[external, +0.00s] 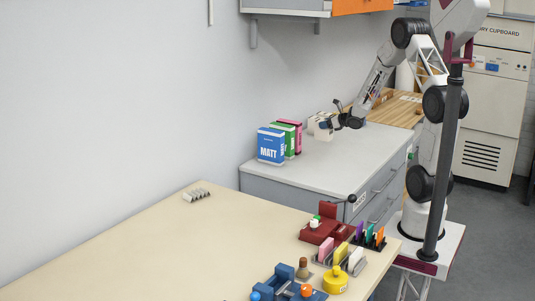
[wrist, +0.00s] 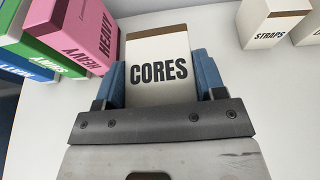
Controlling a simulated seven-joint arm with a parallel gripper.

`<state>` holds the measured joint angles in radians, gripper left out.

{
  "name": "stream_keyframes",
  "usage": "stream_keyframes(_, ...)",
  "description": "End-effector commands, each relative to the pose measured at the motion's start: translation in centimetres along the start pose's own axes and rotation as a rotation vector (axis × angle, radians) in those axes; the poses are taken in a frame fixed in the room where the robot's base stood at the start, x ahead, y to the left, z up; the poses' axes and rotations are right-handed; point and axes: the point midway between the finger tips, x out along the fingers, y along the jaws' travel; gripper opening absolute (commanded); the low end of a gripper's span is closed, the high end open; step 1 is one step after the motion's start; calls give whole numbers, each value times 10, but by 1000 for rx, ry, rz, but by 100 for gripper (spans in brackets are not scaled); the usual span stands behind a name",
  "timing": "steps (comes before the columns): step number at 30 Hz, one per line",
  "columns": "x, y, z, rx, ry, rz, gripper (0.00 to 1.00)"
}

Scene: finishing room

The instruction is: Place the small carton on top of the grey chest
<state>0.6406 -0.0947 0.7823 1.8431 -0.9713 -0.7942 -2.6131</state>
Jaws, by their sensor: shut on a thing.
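My gripper (wrist: 160,82) is shut on a small white carton (wrist: 158,72) marked CORES, with a blue-grey finger on each side of it. In the external view the carton (external: 317,125) shows at the end of my gripper (external: 330,122), partly hidden by it. It is upright over the far part of the grey chest (external: 295,172), which has a light top and drawers in front. I cannot tell whether the carton touches the top.
A blue MATT box (external: 271,146), a green box (external: 288,138) and a pink HEAVY box (wrist: 78,35) stand left of the carton. A STRAPS carton (wrist: 270,28) and another carton (wrist: 308,30) are at right in the wrist view. The chest's front top is clear.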

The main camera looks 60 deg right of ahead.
Motion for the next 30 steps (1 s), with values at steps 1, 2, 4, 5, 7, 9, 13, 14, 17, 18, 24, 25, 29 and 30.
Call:
stream_keyframes(1, -1, -1, -1, 0, -1, -2, 29)
stream_keyframes(2, -1, -1, -2, 0, -1, -2, 29)
stream_keyframes(4, -1, -2, -2, 0, -1, -3, 29)
stream_keyframes(5, -1, -2, -2, 0, -1, -3, 29)
stream_keyframes(7, -1, -1, -2, 0, -1, -2, 29)
stream_keyframes(9, -1, -1, -2, 0, -1, -2, 29)
stream_keyframes(13, 0, -2, -2, 0, -1, -2, 29)
stream_keyframes(14, 0, -2, -1, 0, -1, -2, 29)
stream_keyframes(17, 3, -4, 0, 0, -1, -2, 29)
stream_keyframes(18, 6, -5, 0, 0, -1, -2, 29)
stream_keyframes(24, 22, -15, 4, 1, -1, -2, 29)
stream_keyframes(25, 25, -17, 5, 0, -1, -2, 29)
stream_keyframes(29, 38, -25, 8, 1, 0, -2, 29)
stream_keyframes(30, 42, -27, 8, 1, 0, -2, 29)
